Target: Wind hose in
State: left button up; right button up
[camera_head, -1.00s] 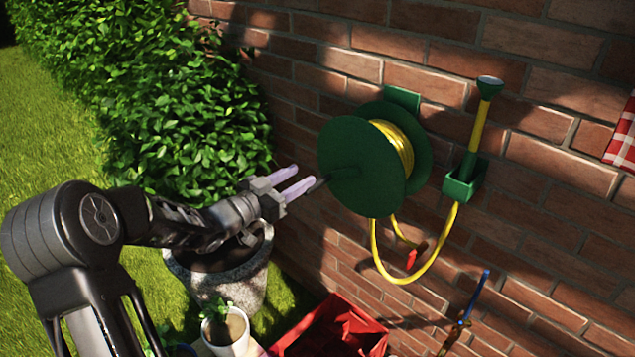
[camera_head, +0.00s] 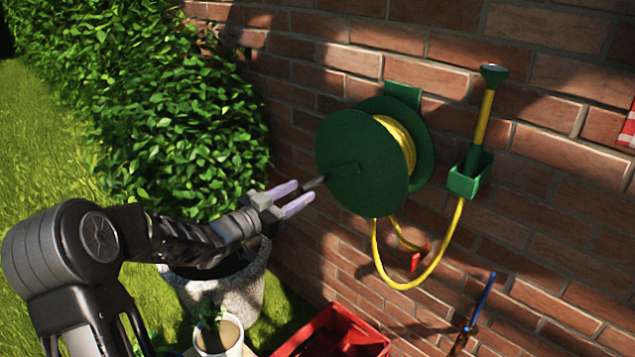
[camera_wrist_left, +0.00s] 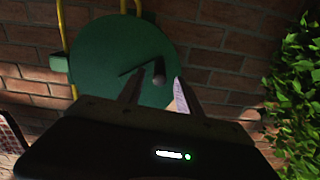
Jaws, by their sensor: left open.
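The green hose reel (camera_head: 362,150) hangs on the brick wall, with yellow hose (camera_head: 398,140) wound on its drum. Its crank has a dark handle (camera_head: 317,182) that sticks out toward the left from the reel's face. My left gripper (camera_head: 305,190) is open, its two pale fingers at the handle's outer end. In the left wrist view the handle (camera_wrist_left: 158,72) shows between the two spread fingertips, and whether they touch it I cannot tell. A yellow loop (camera_head: 407,286) hangs below the reel and rises to the green holder (camera_head: 468,178), where the spray wand (camera_head: 487,105) stands upright. My right gripper is out of view.
A leafy hedge (camera_head: 150,110) stands at the left. Below my left arm are a stone planter (camera_head: 235,295) and a white pot (camera_head: 220,338). A red crate (camera_head: 340,335) stands at the bottom. A red tap handle (camera_head: 417,260) and a blue-handled tool (camera_head: 482,300) are at the wall.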

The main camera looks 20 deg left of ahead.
aim_at(317, 182)
pick_arm(q)
jog(key=x, duration=0.7)
jog(key=shift+w+d, duration=0.1)
grip_shut()
dwell(0.3)
dwell(1.0)
